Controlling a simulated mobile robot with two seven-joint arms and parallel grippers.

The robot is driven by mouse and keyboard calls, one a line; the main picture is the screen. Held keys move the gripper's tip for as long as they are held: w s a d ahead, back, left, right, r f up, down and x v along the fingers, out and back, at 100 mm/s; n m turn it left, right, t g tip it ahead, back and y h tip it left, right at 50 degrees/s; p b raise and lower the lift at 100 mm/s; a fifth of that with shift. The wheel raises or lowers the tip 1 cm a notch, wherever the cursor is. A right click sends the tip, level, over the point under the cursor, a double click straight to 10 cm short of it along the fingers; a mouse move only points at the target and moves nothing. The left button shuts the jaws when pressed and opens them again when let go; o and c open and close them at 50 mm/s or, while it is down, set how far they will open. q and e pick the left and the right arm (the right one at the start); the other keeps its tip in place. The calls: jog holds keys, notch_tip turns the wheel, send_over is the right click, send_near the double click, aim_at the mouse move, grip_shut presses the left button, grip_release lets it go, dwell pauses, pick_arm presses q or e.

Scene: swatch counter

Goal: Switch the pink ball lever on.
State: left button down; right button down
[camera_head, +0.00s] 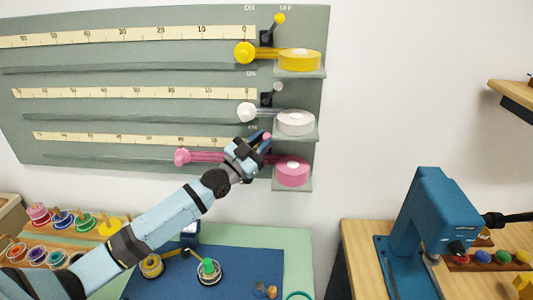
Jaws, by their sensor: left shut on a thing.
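The pink ball lever (267,136) is on the lowest row of the grey-green wall board, beside the pink ribbon roll (292,172). Only its small pink ball shows clearly; my gripper hides its stem and base. My left gripper (259,139) reaches up from the lower left and is shut on the lever at its ball. The lever's exact tilt is hard to tell. An ON label above the row is partly visible. My right gripper is not in view.
Yellow (279,18) and white (278,87) ball levers stand above, tilted right toward OFF. A pink knob (182,157) with ribbon lies left of my gripper. Below are a blue mat (240,262) and spools. A blue press (440,215) stands on the right table.

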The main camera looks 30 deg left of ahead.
pick_arm(q)
jog(key=n+t+y+b, duration=0.1)
jog(key=n+t+y, duration=0.1)
jog(key=n+y, duration=0.1)
jog(key=a+f+n+t+y+b, duration=0.1)
jog(key=n+t+y+b, duration=0.1)
jog(key=n, duration=0.3)
jog(key=s+a+n+t+y+b, duration=0.1)
jog(key=n+t+y+b, duration=0.1)
jog(key=n+y, duration=0.2)
jog(key=shift+s+a+f+n+y, duration=0.1)
jog(key=shift+a+f+n+y, duration=0.05)
jog(key=shift+f+n+y, duration=0.15)
jog(key=shift+y, duration=0.3)
jog(key=c, duration=1)
grip_release()
jog(key=shift+o, duration=0.2)
jog(key=b+v, duration=0.3)
jog(key=v, duration=1)
jog(key=shift+s+f, duration=0.3)
jog(key=shift+s, duration=0.05)
